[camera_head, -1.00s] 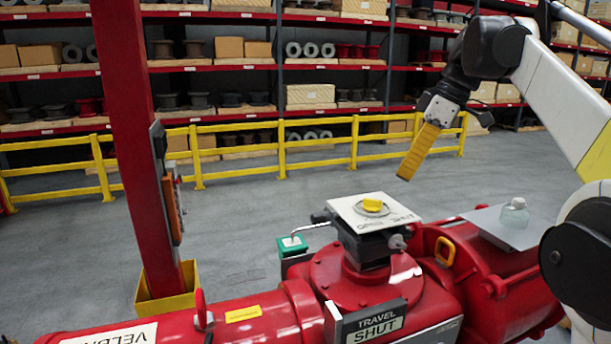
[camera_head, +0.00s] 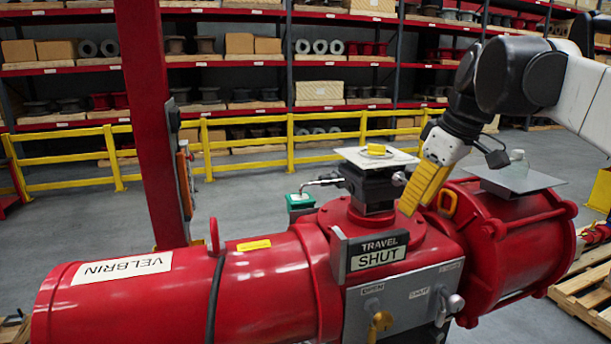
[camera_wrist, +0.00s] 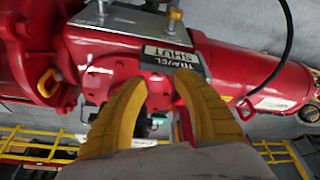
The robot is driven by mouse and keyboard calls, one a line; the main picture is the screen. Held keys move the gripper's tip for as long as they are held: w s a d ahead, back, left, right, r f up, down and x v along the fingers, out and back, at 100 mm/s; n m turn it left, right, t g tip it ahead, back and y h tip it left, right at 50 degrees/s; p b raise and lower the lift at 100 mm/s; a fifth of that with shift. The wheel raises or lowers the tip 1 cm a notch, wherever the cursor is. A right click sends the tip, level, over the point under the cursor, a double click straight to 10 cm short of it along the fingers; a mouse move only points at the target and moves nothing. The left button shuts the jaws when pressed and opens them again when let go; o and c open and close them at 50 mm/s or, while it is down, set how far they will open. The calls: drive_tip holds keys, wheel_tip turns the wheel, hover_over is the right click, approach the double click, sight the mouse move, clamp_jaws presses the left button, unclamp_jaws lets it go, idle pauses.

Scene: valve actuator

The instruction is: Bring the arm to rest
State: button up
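My gripper (camera_head: 416,203) points down and left beside the red valve actuator (camera_head: 270,275), in front of its right-hand part. In the wrist view its two yellow ridged fingers (camera_wrist: 158,82) stand well apart with nothing held between them. The actuator's body lies behind the gap. The "TRAVEL SHUT" sign (camera_head: 375,253) stands left of the gripper and also shows upside down in the wrist view (camera_wrist: 173,57). I cannot tell whether a fingertip touches the actuator.
A red post (camera_head: 150,140) stands at left. A control panel (camera_head: 405,305) is in front. Grey floor and a yellow railing (camera_head: 250,141) lie behind.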

drive_tip(key=s+f+m+t+b, duration=0.1)
drive_tip(key=s+f+b, duration=0.5)
drive_tip(key=f, duration=1)
drive_tip(key=s+a+f+m+t+h+b, duration=0.1)
drive_tip(key=s+f+m+b, duration=0.3)
drive_tip(key=f, duration=1.2)
drive_tip(key=s+a+f+m+t+h+b, duration=0.1)
drive_tip(key=s+f+m+b, duration=0.2)
drive_tip(key=s+f+b, duration=0.6)
wheel_tip(320, 180, down, 8)
drive_tip(key=b, duration=0.4)
drive_tip(key=shift+s+r+t, duration=0.2)
drive_tip(key=shift+s+t, duration=0.2)
